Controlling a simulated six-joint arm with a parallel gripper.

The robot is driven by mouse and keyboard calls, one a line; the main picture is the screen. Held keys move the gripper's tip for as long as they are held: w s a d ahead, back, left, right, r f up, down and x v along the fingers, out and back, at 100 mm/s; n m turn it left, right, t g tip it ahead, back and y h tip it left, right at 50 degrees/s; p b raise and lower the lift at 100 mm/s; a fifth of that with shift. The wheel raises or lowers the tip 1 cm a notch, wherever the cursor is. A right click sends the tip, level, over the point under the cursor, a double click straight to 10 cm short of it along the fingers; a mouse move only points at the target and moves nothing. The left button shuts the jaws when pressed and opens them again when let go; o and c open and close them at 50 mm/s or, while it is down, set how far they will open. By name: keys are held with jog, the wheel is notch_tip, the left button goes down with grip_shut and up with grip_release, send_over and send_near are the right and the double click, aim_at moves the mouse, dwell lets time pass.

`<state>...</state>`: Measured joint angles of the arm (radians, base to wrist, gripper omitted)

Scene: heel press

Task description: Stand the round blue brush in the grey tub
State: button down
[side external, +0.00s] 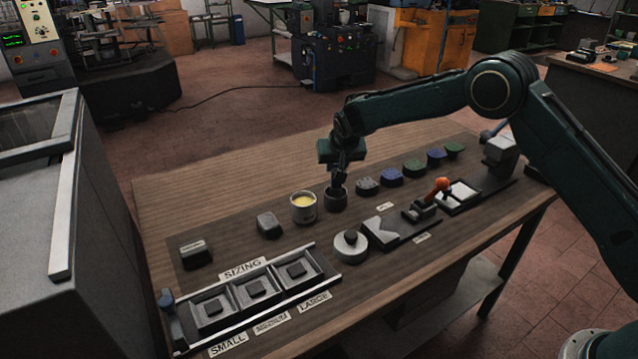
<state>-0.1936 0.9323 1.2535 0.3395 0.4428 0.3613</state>
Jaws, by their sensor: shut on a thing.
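The grey tub (337,202) is a small dark round container on the bench mat, just right of an open tin with yellow contents. My gripper (337,184) points straight down at the tub's mouth, with its fingertips at or just inside the rim. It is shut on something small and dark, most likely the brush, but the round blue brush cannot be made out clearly. The fingers and the tub wall hide it. I cannot tell whether the held thing touches the tub's bottom.
The yellow-filled tin (303,208) stands close left of the tub. Several grey, blue and green blocks (391,177) run in a row to the right. In front are a round grey piece (350,245), an orange-handled clamp (438,188) and the sizing tray (254,292). The back-left wood is clear.

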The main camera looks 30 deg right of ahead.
jog(key=c, duration=1.2)
grip_release()
jog(key=shift+o, duration=0.2)
jog(key=shift+r, duration=0.15)
jog(key=v, duration=1.2)
jog(key=shift+s, duration=0.1)
